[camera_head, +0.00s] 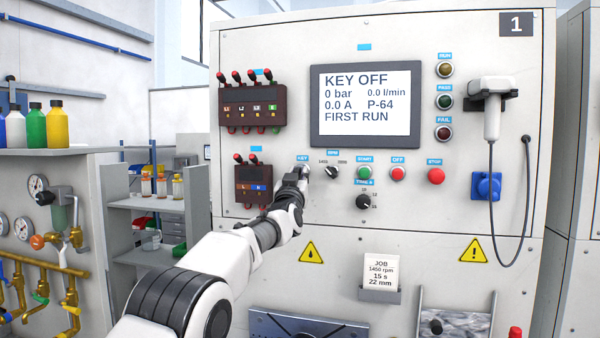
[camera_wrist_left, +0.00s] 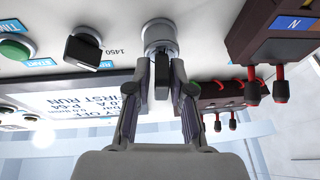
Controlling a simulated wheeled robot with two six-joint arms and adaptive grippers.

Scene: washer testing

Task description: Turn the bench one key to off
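The bench one key switch (camera_head: 305,169) is on the panel under the blue KEY label, mostly hidden by my left gripper (camera_head: 295,178) in the head view. In the left wrist view its silver collar (camera_wrist_left: 158,34) and dark key (camera_wrist_left: 161,76) show at top centre. My left gripper (camera_wrist_left: 161,88) has one finger on each side of the key, with a narrow gap seeming to show on both sides, so it is open around it. The display (camera_head: 366,106) reads KEY OFF, 0 bar, 0.0 A, FIRST RUN. My right gripper is not in view.
Right of the key are a black rpm selector (camera_head: 332,172), a green start button (camera_head: 363,173) and red buttons (camera_head: 397,174). Dark terminal boxes with red-capped plugs (camera_head: 252,184) sit close on the left. A handheld device (camera_head: 492,110) hangs with its cable at right.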

